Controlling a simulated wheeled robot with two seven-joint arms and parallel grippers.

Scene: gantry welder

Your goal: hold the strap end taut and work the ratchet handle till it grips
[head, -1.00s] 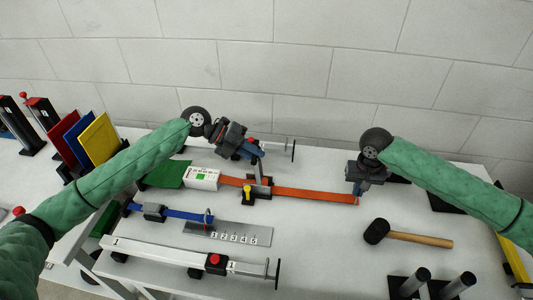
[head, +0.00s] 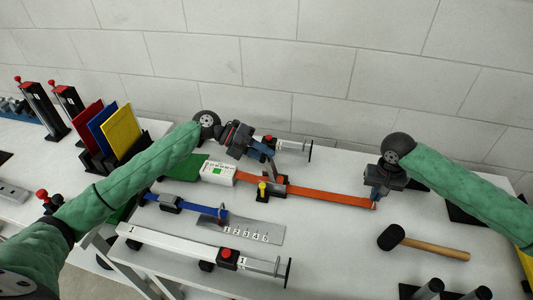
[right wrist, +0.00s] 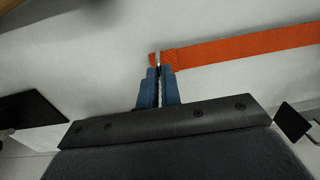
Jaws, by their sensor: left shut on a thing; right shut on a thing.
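The orange strap (head: 325,195) runs from the white box (head: 219,173) through the ratchet (head: 275,184) to my right gripper (head: 374,197). My right gripper is shut on the strap end, which also shows between its blue fingertips in the right wrist view (right wrist: 168,58). The strap looks straight, without visible sag. My left gripper (head: 263,150) is shut at the top of the ratchet handle (head: 271,168), which stands up from the ratchet; the fingers partly hide the grip. A yellow knob (head: 262,188) sits at the ratchet's near side.
A black mallet (head: 391,237) lies right of centre. Another clamp (head: 295,147) lies behind the left gripper. Coloured panels (head: 121,133) stand at left.

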